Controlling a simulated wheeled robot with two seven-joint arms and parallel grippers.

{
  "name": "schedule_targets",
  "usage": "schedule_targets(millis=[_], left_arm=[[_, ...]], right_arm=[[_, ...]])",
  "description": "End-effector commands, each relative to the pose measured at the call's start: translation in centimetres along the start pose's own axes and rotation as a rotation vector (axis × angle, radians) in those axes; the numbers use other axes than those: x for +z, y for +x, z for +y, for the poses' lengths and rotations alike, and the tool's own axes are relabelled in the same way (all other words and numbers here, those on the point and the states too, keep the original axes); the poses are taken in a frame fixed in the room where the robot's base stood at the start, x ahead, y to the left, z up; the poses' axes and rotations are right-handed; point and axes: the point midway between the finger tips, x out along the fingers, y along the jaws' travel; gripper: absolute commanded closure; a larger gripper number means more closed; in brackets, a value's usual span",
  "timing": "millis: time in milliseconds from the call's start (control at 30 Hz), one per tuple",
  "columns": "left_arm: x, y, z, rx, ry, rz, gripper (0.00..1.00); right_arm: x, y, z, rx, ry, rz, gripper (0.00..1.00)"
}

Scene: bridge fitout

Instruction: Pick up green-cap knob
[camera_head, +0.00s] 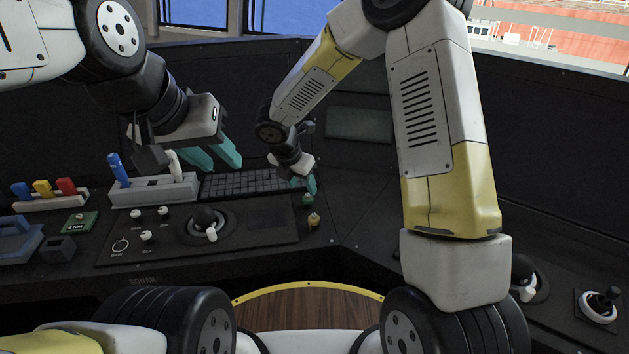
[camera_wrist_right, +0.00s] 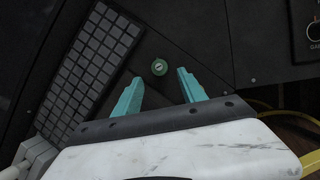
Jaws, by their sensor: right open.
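The green-cap knob (camera_head: 308,201) stands on the dark console just right of the keyboard, right below my right gripper (camera_head: 304,184) in the head view. In the right wrist view the round green cap (camera_wrist_right: 159,68) shows just beyond and between the two teal fingertips of my right gripper (camera_wrist_right: 158,78). That gripper is open and empty, and I see no contact with the knob.
A tan-topped knob (camera_head: 314,220) stands close in front of the green one. The keyboard (camera_head: 250,184) lies to the left, with a joystick panel (camera_head: 262,230) in front of it. A lever box (camera_head: 150,192) with blue and white handles is further left. Bare console lies to the right.

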Motion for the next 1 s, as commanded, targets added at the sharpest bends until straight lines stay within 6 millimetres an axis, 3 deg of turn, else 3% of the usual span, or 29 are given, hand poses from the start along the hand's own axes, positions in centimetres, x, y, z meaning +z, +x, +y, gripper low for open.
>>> schedule_targets(millis=[600,867,900,1000], left_arm=[[0.0,0.0,0.0,0.0,0.0,0.0,0.64],[0.0,0.0,0.0,0.0,0.0,0.0,0.64],[0.0,0.0,0.0,0.0,0.0,0.0,0.64],[0.0,0.0,0.0,0.0,0.0,0.0,0.64]], right_arm=[[-0.1,7.5,0.1,0.0,-0.011,0.002,0.51],[0.0,7.9,0.1,0.001,-0.011,0.001,0.51],[0.0,7.9,0.1,0.001,-0.011,0.001,0.53],[0.0,7.9,0.1,0.001,-0.011,0.001,0.73]])
